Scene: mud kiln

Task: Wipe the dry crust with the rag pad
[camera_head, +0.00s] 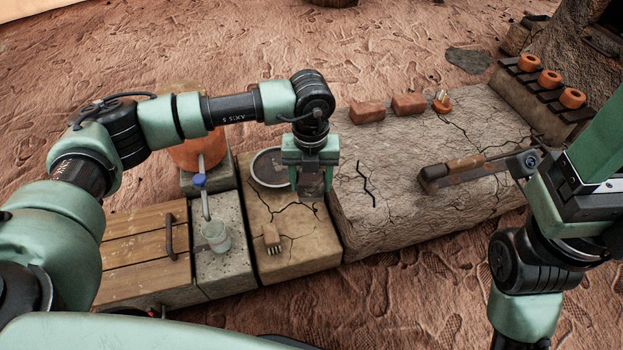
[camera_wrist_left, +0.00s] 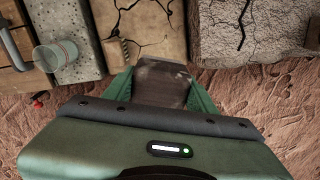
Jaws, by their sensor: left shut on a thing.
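My left gripper (camera_head: 312,186) is shut on a dark brown pad, which looks like the rag pad (camera_wrist_left: 162,82), between its green fingers in the left wrist view. In the head view it hangs over the right edge of the tan block, beside a grey round dish (camera_head: 268,168); the pad is mostly hidden there. I cannot tell whether the pad touches the surface. A black zigzag mark (camera_head: 366,186) runs across the cracked grey slab (camera_head: 400,215), right of the gripper. I cannot tell which patch is the dry crust. My right gripper (camera_head: 540,190) is at the right; its jaws are unclear.
A small brush (camera_head: 271,238) lies on the tan block (camera_head: 300,258). A glass cup (camera_head: 215,236) stands under a blue-topped tap (camera_head: 200,182). A wooden-handled tool (camera_head: 450,172) lies on the slab near the right arm.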

